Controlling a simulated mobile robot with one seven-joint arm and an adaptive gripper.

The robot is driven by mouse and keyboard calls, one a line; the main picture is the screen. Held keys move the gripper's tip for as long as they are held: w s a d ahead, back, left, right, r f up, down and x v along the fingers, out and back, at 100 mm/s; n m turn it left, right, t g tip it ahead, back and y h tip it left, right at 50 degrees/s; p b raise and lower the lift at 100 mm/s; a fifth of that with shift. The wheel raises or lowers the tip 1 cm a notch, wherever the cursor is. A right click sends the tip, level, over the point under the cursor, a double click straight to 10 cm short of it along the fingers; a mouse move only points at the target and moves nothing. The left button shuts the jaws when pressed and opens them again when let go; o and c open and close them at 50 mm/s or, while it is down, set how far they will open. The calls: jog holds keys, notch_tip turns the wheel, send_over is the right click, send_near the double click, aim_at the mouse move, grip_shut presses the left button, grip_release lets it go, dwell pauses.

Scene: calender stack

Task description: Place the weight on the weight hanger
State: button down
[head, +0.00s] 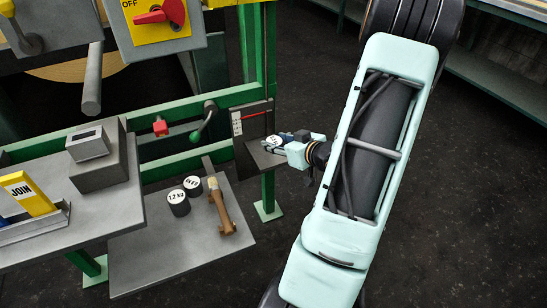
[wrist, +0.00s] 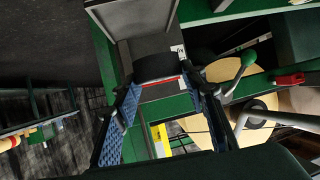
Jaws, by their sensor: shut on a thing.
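My gripper (head: 284,145) is shut on a dark, round weight with a white label on top (head: 273,141). In the wrist view the black weight (wrist: 154,68) sits between the fingertips of my gripper (wrist: 160,78). The weight is over or beside a small grey plate (head: 258,155), which looks like the weight hanger, by the green post. The plate also shows in the wrist view (wrist: 142,18). I cannot tell whether the weight touches it. Two other dark labelled weights, one marked 1.2 kg (head: 179,207) and one behind it (head: 193,188), stand on the lower grey shelf.
A wooden-handled tool (head: 219,206) lies on the lower shelf (head: 180,255). A scale panel with a red line (head: 252,118) is just behind the plate. A green-handled lever (head: 203,125) and a red knob (head: 160,127) are to the left. Dark floor is open at right.

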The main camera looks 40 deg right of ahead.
jog(key=b, duration=0.1)
send_over(274, 160)
notch_tip(274, 160, down, 4)
jog(key=shift+s+f, duration=0.15)
jog(key=shift+w+f+b, duration=0.15)
jog(key=shift+f+b, duration=0.45)
jog(key=shift+f, duration=0.25)
jog(key=shift+w+f+b, duration=0.1)
jog(key=shift+f+b, duration=0.5)
jog(key=shift+f, duration=0.25)
jog(key=shift+f, duration=0.2)
jog(key=c, duration=1.2)
grip_release()
